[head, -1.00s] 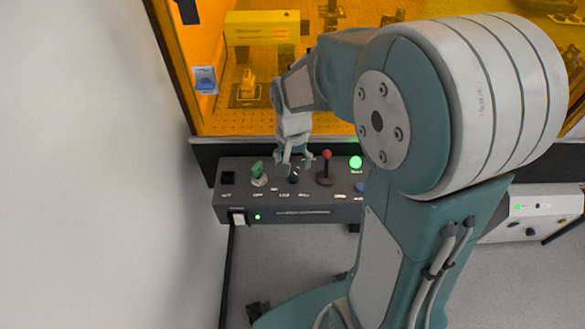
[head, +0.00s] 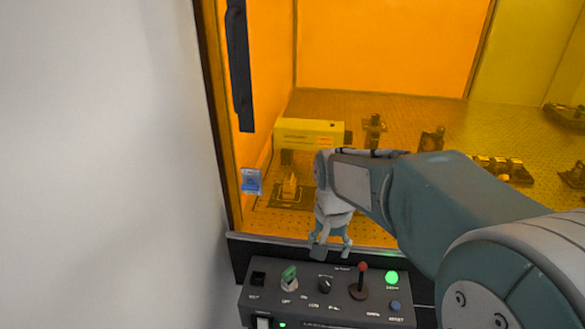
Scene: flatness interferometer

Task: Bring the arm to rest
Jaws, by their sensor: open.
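My gripper (head: 331,254) hangs from my arm, which reaches in from the right in the head view. Its fingers point down, are apart and hold nothing. It is above the back edge of the dark control box (head: 322,308), near the black knob (head: 325,285). It looks clear of the controls, though the exact height is hard to judge. The box also carries a green key-like switch (head: 289,278), a red-topped lever (head: 361,281), a lit green button (head: 391,279) and a blue button (head: 394,306).
An orange-tinted transparent enclosure (head: 390,45) stands behind the box, with a yellow block (head: 308,133) and several optical mounts inside. A blue-white label (head: 251,181) is on its left side. A plain pale wall (head: 100,160) fills the left.

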